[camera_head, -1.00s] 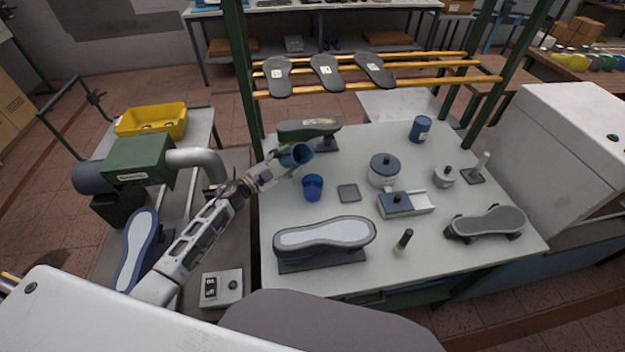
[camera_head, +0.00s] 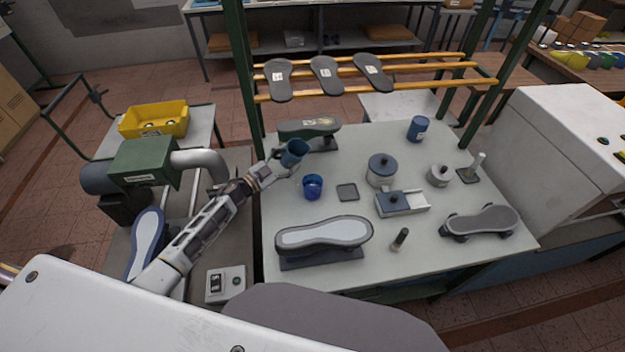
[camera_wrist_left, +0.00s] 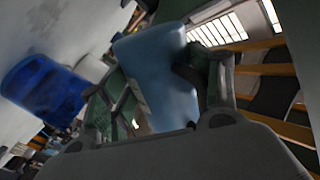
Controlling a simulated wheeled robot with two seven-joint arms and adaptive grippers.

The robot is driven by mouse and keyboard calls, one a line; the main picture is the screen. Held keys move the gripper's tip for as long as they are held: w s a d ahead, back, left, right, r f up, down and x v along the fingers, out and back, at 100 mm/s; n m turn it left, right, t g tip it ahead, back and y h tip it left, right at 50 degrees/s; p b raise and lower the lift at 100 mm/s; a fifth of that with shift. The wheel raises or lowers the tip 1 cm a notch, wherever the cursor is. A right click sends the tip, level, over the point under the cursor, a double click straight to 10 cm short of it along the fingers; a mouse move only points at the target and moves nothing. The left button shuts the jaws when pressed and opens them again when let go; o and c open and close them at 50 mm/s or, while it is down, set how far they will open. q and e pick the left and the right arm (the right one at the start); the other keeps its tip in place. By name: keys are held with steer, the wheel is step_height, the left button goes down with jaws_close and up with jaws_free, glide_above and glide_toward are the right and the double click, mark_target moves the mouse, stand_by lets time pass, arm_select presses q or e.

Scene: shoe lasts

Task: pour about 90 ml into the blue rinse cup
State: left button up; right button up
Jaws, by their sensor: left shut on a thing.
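The blue rinse cup (camera_head: 312,188) stands upright on the bench's left part. It also shows at the left of the left wrist view (camera_wrist_left: 45,90), translucent and deep blue. My left gripper (camera_head: 276,168) is shut on a grey-blue pouring vessel (camera_head: 294,152), which hangs above the bench, just behind and left of the cup. The vessel leans slightly to the right, its mouth up. In the left wrist view the vessel (camera_wrist_left: 158,75) fills the space between my fingers. No stream shows, and I cannot tell the liquid level in either. My right gripper is not in view.
A blue canister (camera_head: 418,128) stands at the back right.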

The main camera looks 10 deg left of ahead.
arm_select(q)
steer(key=shift+w+a+f+n, duration=0.1)
steer(key=shift+w+a+n, duration=0.15)
steer(key=shift+n, duration=0.6)
steer(key=shift+w+a+f+n, duration=0.15)
steer(key=shift+a+n, duration=0.1)
steer(key=shift+n, duration=0.6)
steer(key=shift+w+a+r+n, duration=0.1)
steer(key=shift+r+n, duration=0.4)
steer(key=shift+n, duration=0.6)
